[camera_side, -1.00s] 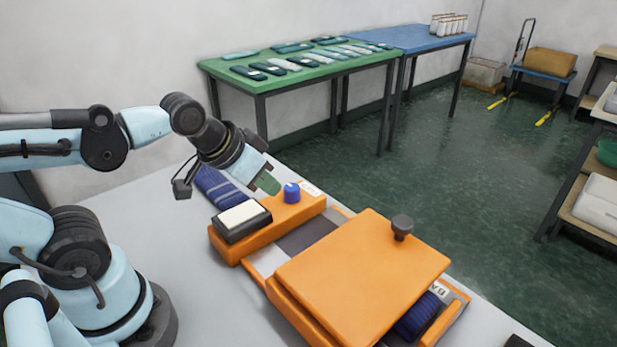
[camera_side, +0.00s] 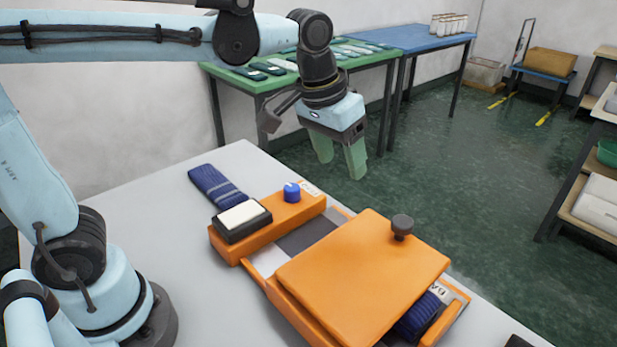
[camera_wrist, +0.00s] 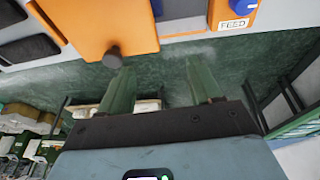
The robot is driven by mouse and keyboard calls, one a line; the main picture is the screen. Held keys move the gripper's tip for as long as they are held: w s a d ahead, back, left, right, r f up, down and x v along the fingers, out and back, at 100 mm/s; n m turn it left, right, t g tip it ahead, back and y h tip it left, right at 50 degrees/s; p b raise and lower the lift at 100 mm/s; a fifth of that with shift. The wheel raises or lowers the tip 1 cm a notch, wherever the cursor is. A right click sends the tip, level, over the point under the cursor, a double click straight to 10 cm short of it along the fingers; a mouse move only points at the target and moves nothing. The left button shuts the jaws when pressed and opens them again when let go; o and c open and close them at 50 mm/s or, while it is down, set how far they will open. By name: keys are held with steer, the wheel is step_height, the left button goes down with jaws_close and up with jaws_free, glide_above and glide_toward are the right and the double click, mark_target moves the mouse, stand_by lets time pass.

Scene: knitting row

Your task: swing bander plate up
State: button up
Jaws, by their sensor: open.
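The orange bander plate (camera_side: 360,272) lies flat over the orange machine on the white table in the side view. A dark round knob (camera_side: 402,226) stands on its far right corner. In the wrist view the plate (camera_wrist: 95,25) and its knob (camera_wrist: 113,58) show at the upper left. My gripper (camera_side: 340,168) is open and empty, fingers pointing down, in the air behind and to the left of the knob. In the wrist view its green fingers (camera_wrist: 158,82) are apart, with the knob left of the left finger. Dark blue knitting (camera_side: 418,318) shows under the plate's right edge.
The machine's left part holds a blue knob (camera_side: 292,191) and a dark box with a white pad (camera_side: 241,216). A folded blue knitted piece (camera_side: 216,186) lies behind it. A green table (camera_side: 240,82) stands behind my gripper.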

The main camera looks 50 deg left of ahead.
mark_target(400, 223)
steer(key=w+d+g, duration=0.1)
steer(key=d, duration=0.2)
steer(key=w+d+g, duration=0.1)
steer(key=w+d, duration=0.1)
steer(key=d, duration=0.2)
steer(key=w+d+f+g, duration=0.1)
steer(key=w+d, duration=0.1)
steer(key=d, duration=0.1)
steer(key=shift+d+y, duration=0.15)
steer(key=shift+y, duration=0.25)
step_height(400, 223, down, 10)
steer(key=shift+w+f, duration=0.1)
steer(key=c, duration=0.9)
steer(key=shift+o, duration=0.2)
steer(key=shift+s+r+t, duration=0.25)
steer(key=shift+r+t, duration=0.05)
steer(key=shift+r, duration=0.5)
steer(key=shift+s+r+t, duration=0.25)
steer(key=shift+r+t, duration=0.05)
steer(key=shift+r, duration=0.45)
